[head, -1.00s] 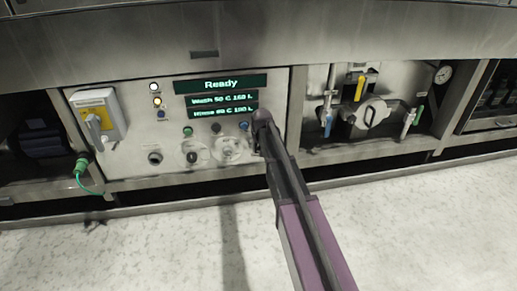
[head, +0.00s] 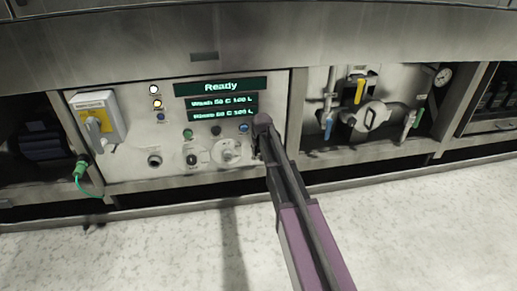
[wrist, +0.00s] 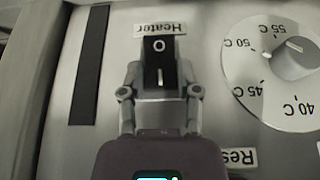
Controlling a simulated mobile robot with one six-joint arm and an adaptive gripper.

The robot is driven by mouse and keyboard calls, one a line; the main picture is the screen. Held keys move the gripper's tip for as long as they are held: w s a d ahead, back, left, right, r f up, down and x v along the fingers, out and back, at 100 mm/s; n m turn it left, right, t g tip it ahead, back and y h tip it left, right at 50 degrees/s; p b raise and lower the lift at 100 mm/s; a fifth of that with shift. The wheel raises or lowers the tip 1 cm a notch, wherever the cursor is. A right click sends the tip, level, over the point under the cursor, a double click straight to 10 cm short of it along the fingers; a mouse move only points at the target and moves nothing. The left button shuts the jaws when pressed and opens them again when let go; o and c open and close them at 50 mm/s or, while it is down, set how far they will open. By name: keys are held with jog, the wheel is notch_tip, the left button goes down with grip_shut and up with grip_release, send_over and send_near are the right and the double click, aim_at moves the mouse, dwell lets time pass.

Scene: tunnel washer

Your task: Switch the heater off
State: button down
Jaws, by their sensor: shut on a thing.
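The heater switch (wrist: 160,60) is a black rocker marked O at its far end and I at its near end in the wrist view. Its upside-down "Heater" label (wrist: 160,28) is just beyond it. My gripper (wrist: 161,77) has one finger on each side of the switch and is shut on it. The wrist view does not clearly show which end of the rocker is pressed in. In the head view my gripper (head: 260,128) is at the right end of the control panel (head: 125,165), and my arm hides the switch.
A temperature dial (wrist: 290,60) is close to the right of my gripper in the wrist view. A dark vertical slot (wrist: 90,65) is on the left. A lit display (head: 221,87) reading "Ready" is above several knobs and buttons. Pipes and valves (head: 360,110) are to the right.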

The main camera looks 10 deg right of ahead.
jog(key=shift+s+f+t+b, duration=0.2)
jog(key=shift+s+t+b, duration=0.05)
jog(key=shift+t+b, duration=0.5)
jog(key=shift+t, duration=0.35)
jog(key=shift+r, duration=0.1)
jog(key=shift+w, duration=0.1)
jog(key=shift+c, duration=1.6)
grip_release()
jog(key=shift+w+r+g+p, duration=0.15)
jog(key=shift+g+p, duration=0.25)
